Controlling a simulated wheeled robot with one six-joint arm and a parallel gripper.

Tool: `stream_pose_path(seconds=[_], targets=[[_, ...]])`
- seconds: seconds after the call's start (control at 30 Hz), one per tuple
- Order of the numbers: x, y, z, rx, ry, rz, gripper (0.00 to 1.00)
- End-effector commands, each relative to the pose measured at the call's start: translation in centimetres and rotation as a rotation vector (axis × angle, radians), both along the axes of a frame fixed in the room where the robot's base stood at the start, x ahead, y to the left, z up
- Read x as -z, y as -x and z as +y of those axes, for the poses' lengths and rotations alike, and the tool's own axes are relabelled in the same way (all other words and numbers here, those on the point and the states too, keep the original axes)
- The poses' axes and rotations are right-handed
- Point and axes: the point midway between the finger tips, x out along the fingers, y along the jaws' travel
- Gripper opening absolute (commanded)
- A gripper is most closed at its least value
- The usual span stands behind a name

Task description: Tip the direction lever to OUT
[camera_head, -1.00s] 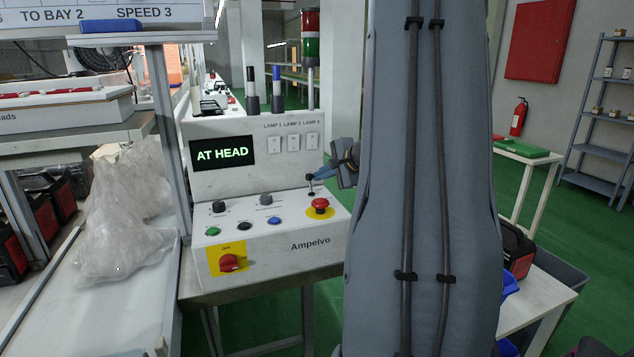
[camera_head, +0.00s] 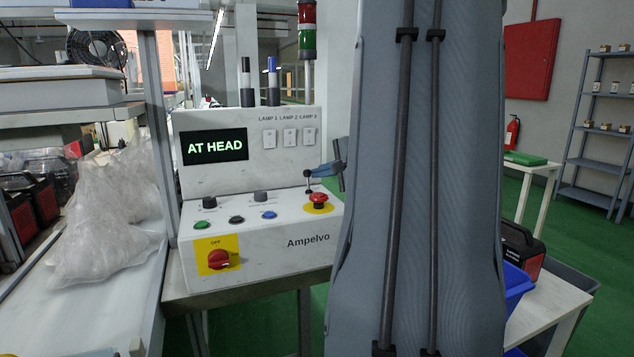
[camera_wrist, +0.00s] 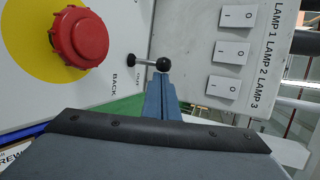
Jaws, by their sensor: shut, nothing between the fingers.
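The direction lever (camera_head: 308,183) is a short metal rod with a black ball on top, standing at the back right of the white control box (camera_head: 270,240). In the wrist view the black ball (camera_wrist: 163,64) lies just past my blue fingertips, with the rod running left to a dark base. The labels BACK and OUT show beside the base. My gripper (camera_head: 322,171) is shut and empty, its tips close to the ball from the right. I cannot tell whether they touch it.
The red emergency button (camera_head: 318,201) on its yellow disc sits just in front of the lever. Lamp switches (camera_head: 289,137) and a display (camera_head: 214,147) reading AT HEAD are on the upright panel behind. My arm hides the area to the right of the box.

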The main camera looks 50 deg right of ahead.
Motion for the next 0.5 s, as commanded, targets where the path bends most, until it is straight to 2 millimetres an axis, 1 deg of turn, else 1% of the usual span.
stream_pose_path(seconds=[0.03,0.5], targets=[[0.39,-0.07,0.17,-0.003,0.004,-0.009,0.00],[0.47,0.56,0.23,-0.001,0.039,-0.087,0.00]])
